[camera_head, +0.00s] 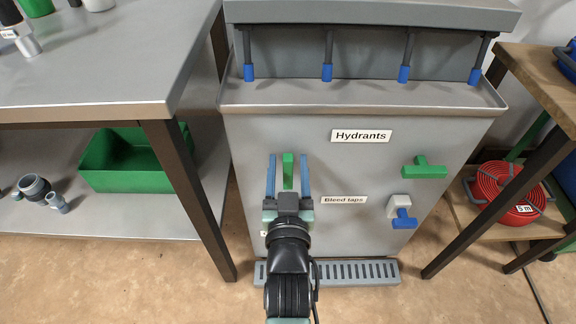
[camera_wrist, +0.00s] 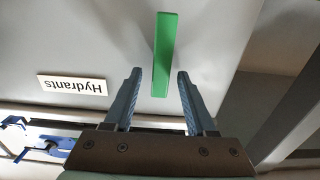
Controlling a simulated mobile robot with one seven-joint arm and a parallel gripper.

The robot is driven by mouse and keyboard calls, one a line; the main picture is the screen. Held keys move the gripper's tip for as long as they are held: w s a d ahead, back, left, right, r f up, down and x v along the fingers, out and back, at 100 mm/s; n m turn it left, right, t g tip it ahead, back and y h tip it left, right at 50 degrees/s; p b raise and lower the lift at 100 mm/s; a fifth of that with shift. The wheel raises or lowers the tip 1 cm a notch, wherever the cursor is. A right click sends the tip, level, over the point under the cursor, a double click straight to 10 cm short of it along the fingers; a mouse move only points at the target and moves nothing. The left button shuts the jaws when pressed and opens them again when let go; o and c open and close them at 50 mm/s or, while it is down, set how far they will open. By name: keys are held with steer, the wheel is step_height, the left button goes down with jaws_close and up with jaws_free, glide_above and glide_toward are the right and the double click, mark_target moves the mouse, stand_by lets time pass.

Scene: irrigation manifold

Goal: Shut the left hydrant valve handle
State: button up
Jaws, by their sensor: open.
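The left hydrant valve handle is a green bar (camera_head: 288,168), standing upright in the head view on the grey manifold panel (camera_head: 300,130), left of the "Hydrants" label. It also shows in the wrist view (camera_wrist: 164,50) as a long green bar. My gripper (camera_head: 287,157) is open, with one blue finger on each side of the handle. In the wrist view my gripper (camera_wrist: 159,74) has the near end of the bar between its fingertips, with a gap on both sides. The handle's lower part is hidden behind my gripper in the head view.
The right hydrant handle (camera_head: 425,168) is green and lies sideways. A blue bleed tap (camera_head: 403,220) sits below it. My wrist covers the panel's lower left. Workbench (camera_head: 90,112) legs stand at left, and a wooden shelf (camera_head: 545,85) with a red hose (camera_head: 500,190) at right.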

steer(key=shift+w, duration=0.55)
jaws_close()
